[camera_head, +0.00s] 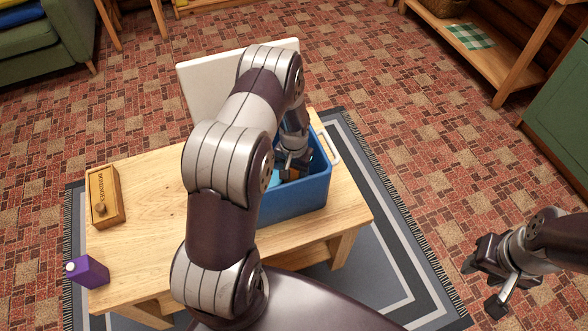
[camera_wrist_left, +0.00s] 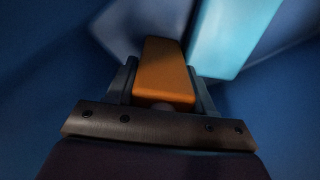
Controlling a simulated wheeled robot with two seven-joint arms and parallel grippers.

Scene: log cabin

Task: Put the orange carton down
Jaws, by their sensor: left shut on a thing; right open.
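The orange carton (camera_wrist_left: 165,72) is between the fingers of my left gripper (camera_wrist_left: 160,95) in the left wrist view. The gripper is shut on it, inside the blue cooler box (camera_head: 303,198). In the head view my left gripper (camera_head: 291,170) reaches down into the box, and only a small bit of orange shows there. A light blue block (camera_wrist_left: 232,35) lies beside the carton inside the box. I cannot tell whether the carton touches the box floor. My right gripper (camera_head: 484,283) is open and empty, off to the right of the table.
The box stands on a wooden table (camera_head: 150,230), with its white lid (camera_head: 205,85) raised behind it. A wooden dominoes box (camera_head: 106,196) and a purple carton (camera_head: 88,271) stand on the table's left side. The table between them and the box is clear.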

